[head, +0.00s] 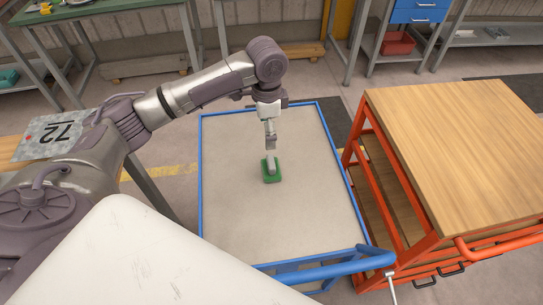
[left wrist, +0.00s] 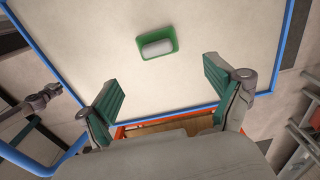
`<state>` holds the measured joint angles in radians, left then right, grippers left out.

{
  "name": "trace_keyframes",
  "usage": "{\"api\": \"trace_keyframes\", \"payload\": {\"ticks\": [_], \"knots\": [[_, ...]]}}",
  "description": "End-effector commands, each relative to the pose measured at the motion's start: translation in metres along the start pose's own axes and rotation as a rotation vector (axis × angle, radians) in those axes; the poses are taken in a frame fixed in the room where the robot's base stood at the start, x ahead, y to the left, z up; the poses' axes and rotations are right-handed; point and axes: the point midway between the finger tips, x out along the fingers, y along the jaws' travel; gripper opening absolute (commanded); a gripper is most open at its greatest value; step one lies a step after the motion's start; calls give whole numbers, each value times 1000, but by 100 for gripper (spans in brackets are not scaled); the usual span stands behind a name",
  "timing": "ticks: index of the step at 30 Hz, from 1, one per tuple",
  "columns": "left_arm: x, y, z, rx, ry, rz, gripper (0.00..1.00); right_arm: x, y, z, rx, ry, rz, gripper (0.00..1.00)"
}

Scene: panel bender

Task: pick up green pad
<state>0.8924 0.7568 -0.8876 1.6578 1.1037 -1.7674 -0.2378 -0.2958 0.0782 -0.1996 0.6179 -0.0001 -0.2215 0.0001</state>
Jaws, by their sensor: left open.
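The green pad (head: 272,174) lies on the pale top of the blue-framed table (head: 232,205) in the head view. It has a light grey raised block on its top. My left gripper (head: 270,146) points down, and in the head view it overlaps the far edge of the pad. In the left wrist view the green pad (left wrist: 144,52) lies beyond the fingertips, apart from them. My left gripper (left wrist: 158,85) is open there, its green-lined fingers wide apart and nothing between them.
An orange cart (head: 370,130) with a wooden top stands right of the blue-framed table. A blue handle bar (head: 330,262) crosses the table's near end. A sign marked 72 (head: 62,133) lies on a wooden surface at left. The tabletop around the pad is clear.

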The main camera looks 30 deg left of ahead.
Motion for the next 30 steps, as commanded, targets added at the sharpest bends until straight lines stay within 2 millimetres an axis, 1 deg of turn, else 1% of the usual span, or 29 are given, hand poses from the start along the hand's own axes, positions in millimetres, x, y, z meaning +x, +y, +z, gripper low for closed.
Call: {"api": "trace_keyframes", "payload": {"ticks": [1,3,6,10,12,17,20,23,25,27,30], "knots": [[8,1,1,0,-5,4,92,-2,0,8,0,-12,0,0],[21,2,1,0,-6,6,92,-3,0,12,-1,-18,0,0],[41,2,0,0,-4,6,92,-5,0,12,-1,-18,0,0],[64,1,0,-1,-3,4,92,-7,2,11,-1,-16,2,0],[73,1,0,0,-3,4,92,-8,2,9,-1,-12,2,0],[82,1,0,1,-2,2,92,-9,3,0,-1,1,4,0],[92,3,-1,1,-4,3,92,-13,4,-4,-1,7,4,0],[108,6,-3,0,-3,4,92,-19,4,-4,-2,7,4,0],[119,5,-3,-1,-3,3,92,-19,4,-4,-2,6,4,0],[127,5,-3,0,-3,2,92,-20,4,-3,-2,5,4,0],[132,5,-3,1,-2,1,92,-20,3,-2,-2,3,3,0]]}}
